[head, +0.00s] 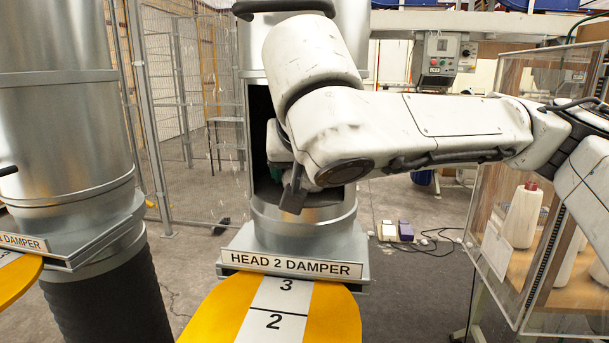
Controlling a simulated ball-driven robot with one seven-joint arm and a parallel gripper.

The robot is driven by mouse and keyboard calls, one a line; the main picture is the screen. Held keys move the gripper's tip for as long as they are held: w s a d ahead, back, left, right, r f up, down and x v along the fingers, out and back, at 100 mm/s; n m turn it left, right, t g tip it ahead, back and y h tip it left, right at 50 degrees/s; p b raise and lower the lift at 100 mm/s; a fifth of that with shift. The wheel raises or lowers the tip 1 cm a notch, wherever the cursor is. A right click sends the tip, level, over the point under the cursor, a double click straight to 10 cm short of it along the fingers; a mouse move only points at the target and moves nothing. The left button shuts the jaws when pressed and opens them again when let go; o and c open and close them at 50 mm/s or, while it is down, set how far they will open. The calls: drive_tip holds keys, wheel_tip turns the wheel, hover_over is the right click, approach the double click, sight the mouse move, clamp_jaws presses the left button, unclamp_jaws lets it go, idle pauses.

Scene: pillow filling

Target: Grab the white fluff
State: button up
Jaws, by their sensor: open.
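My gripper (290,192) is at the open front of the middle metal duct (308,232), partly in front of its dark opening (259,130). One dark grey finger shows pointing down. The rest of the gripper is hidden behind my wrist or lost in the dark. The jaws are open, and I see nothing held between them. I cannot make out any white fluff. Much of the duct's inside is dark or covered by my arm.
A "HEAD 2 DAMPER" label (290,265) and a yellow numbered plate (222,310) sit below the duct. Another metal duct (65,110) stands at left. Cables (436,240) lie on the floor.

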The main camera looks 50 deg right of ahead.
drive_tip(key=shift+w+d+f, duration=0.1)
drive_tip(key=c, duration=0.9)
